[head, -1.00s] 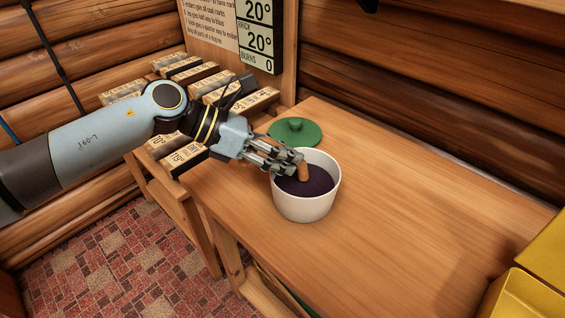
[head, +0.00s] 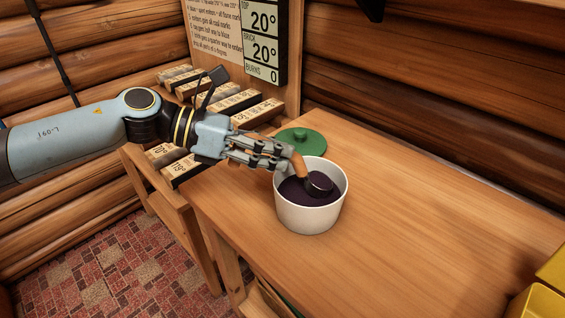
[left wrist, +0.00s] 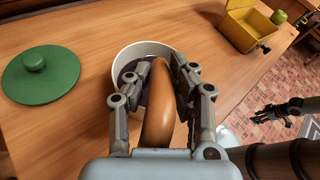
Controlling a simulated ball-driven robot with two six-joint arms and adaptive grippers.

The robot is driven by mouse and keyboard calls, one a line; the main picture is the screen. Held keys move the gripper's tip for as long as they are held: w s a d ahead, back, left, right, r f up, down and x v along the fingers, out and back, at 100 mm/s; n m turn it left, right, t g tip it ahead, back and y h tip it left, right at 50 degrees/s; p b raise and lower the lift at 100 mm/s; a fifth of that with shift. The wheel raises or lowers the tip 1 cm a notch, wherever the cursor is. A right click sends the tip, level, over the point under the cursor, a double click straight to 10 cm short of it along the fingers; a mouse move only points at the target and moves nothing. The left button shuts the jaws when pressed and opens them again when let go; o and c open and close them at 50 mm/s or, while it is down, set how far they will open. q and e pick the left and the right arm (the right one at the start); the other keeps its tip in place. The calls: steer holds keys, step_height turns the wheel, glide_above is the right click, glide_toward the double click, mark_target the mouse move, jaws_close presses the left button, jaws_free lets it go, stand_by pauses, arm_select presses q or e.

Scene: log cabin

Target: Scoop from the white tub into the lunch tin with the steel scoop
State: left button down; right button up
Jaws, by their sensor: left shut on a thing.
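The white tub (head: 312,218) stands on the wooden bench, holding dark purple contents. My left gripper (head: 296,160) is shut on the tan-brown handle of the steel scoop (head: 301,170), above the tub's rim. The scoop's round bowl (head: 320,184) shows inside the tub at the surface, with dark contents in it. The left wrist view shows the handle (left wrist: 159,105) between the fingers; the bowl is hidden there. The yellow lunch tin (left wrist: 249,38) is open; only its edge (head: 538,302) shows at the head view's lower right. My right gripper (left wrist: 270,114) hangs beyond the bench, small and unclear.
A green lid (head: 301,141) lies behind the tub. Several labelled blocks (head: 235,105) lie on a rack at the left, beneath my left arm. The bench between tub and tin is clear.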

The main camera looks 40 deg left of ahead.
mark_target(250, 134)
arm_select(q)
steer(key=r+p, duration=0.2)
steer(key=r, duration=0.1)
steer(key=r+p, duration=0.1)
steer(key=shift+s+a+r+p, duration=0.2)
steer(key=shift+a+r+p, duration=0.05)
steer(key=shift+r+p, duration=0.05)
steer(key=a+f+h+b, duration=0.1)
steer(key=b, duration=0.2)
steer(key=shift+s+t, duration=0.3)
steer(key=shift+s, duration=0.05)
steer(key=shift+s+a+r+t+h, duration=0.25)
steer(key=shift+a+t+h, duration=0.1)
steer(key=shift+h, duration=0.25)
steer(key=shift+s+a+r+t+h, duration=0.3)
steer(key=shift+a+t+h, duration=0.15)
steer(key=shift+h, duration=0.15)
steer(key=shift+d+f, duration=0.1)
